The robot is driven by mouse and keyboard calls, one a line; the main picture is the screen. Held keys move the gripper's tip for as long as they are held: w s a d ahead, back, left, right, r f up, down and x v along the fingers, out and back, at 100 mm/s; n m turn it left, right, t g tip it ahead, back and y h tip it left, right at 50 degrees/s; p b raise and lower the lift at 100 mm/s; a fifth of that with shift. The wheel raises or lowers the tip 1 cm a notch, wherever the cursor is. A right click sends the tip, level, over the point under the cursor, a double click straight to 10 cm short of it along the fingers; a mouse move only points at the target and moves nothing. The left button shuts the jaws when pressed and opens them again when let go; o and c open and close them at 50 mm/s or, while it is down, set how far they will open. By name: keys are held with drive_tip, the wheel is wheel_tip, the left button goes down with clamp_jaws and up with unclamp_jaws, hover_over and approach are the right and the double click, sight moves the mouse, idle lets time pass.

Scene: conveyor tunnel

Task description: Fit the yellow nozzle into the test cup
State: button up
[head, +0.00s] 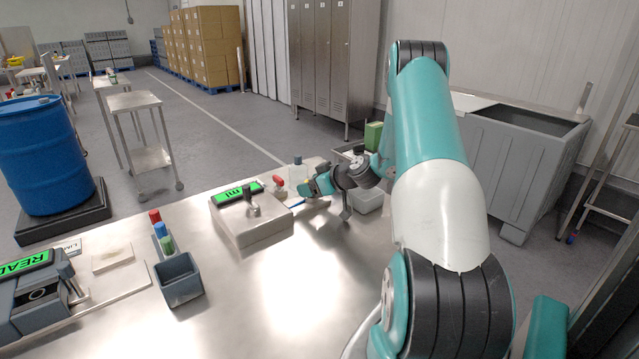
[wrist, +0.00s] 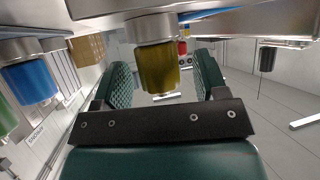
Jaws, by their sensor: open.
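In the wrist view the yellow nozzle (wrist: 158,68) hangs below a metal collar on a steel plate. My gripper (wrist: 164,80) is open, with one green ridged finger on each side of the nozzle. I see gaps between the fingers and the nozzle, so it is not gripped. In the head view my gripper (head: 316,187) is low over the steel table, behind the grey box; the yellow nozzle is not clear there. I cannot tell for sure which vessel is the test cup; an open grey square cup (head: 180,282) stands at the table's left.
A blue nozzle (wrist: 30,82) and a green one (wrist: 6,118) hang left of the yellow one. A grey box (head: 250,219) with a green display stands left of my gripper. A small coloured rack (head: 163,240) and a READY unit (head: 35,290) stand further left. The table's front middle is clear.

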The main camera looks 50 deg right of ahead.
drive_tip(key=b+v, duration=0.3)
drive_tip(key=v, duration=1.4)
drive_tip(key=shift+s, duration=0.2)
drive_tip(key=shift+d, duration=0.1)
